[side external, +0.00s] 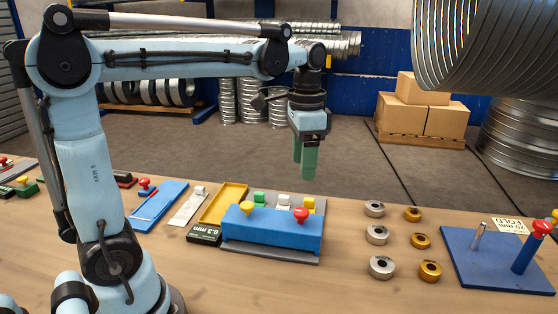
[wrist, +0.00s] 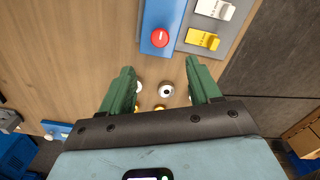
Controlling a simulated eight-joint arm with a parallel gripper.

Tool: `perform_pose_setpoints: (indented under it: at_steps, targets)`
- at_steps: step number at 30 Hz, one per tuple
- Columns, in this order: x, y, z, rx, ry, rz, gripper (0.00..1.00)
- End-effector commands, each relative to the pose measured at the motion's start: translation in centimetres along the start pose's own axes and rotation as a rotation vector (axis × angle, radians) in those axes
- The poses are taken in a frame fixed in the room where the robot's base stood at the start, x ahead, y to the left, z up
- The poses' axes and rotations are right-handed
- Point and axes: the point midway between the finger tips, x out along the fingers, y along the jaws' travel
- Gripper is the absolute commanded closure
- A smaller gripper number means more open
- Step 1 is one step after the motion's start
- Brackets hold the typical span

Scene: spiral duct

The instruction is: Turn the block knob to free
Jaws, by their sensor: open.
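A long blue block (side external: 272,232) stands on a grey plate on the bench, with a yellow knob (side external: 247,207) at its left and a red knob (side external: 301,215) at its right. I cannot tell which of them is the block knob, or its setting. In the wrist view the block's end (wrist: 159,14) and the red knob (wrist: 160,37) show at the top, ahead of my fingertips. My gripper (side external: 305,172) hangs above and behind the block's right end, fingers pointing down. In the wrist view my gripper (wrist: 163,76) has its green fingers wide apart, with nothing held.
White and yellow tabs (wrist: 202,39) stand beside the block. Several steel rings (side external: 377,235) and brass rings (side external: 420,241) lie to its right. A blue plate (side external: 490,265) with a pin and a red-knobbed post (side external: 529,248) is at far right. A yellow tray (side external: 223,205) is left.

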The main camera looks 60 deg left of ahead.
Motion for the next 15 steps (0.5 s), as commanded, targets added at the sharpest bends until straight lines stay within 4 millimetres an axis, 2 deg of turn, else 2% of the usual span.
perform_pose_setpoints:
  at_steps: [5,15]
  targets:
    - [1.9,0.0,0.0,-0.001,0.001,-0.001,0.38]
    - [7.2,0.0,0.0,-0.002,0.002,-0.001,0.38]
